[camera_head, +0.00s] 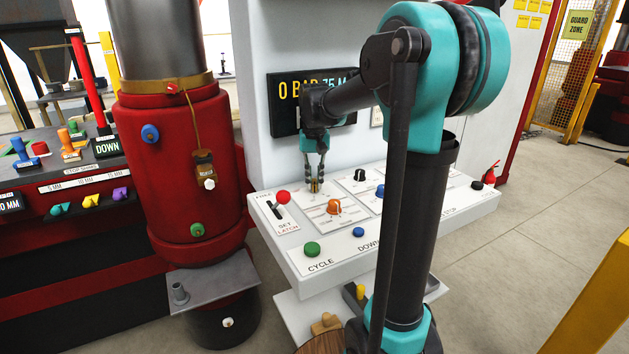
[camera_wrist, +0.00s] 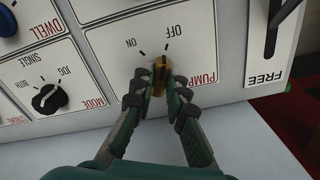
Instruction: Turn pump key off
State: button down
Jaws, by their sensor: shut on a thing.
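The pump key is a small brass key (camera_wrist: 160,72) on a white panel plate marked PUMP, with ON and OFF ticks. In the wrist view the lettering appears upside down. The key stands nearly upright in the picture, its upper end close to the OFF tick. My gripper (camera_wrist: 161,84) is shut on the key, one finger on each side. In the head view my gripper (camera_head: 314,168) points down at the white control panel (camera_head: 285,262), with the brass key (camera_head: 314,187) between its tips.
An orange knob (camera_head: 333,207), a red-topped lever (camera_head: 283,197), a green CYCLE button (camera_head: 312,249) and blue knobs are close by on the panel. The wrist view shows the black mode knob (camera_wrist: 49,98) and the FREE lever (camera_wrist: 279,20). A display (camera_head: 296,92) reads 0 BAR, partly covered by my arm.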

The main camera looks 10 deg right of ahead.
aim_at(315, 182)
jog(key=shift+m, duration=0.4)
jog(key=c, duration=1.5)
grip_release()
jog(key=shift+c, duration=0.2)
notch_tip(315, 182, up, 12)
jog(key=shift+s, duration=0.15)
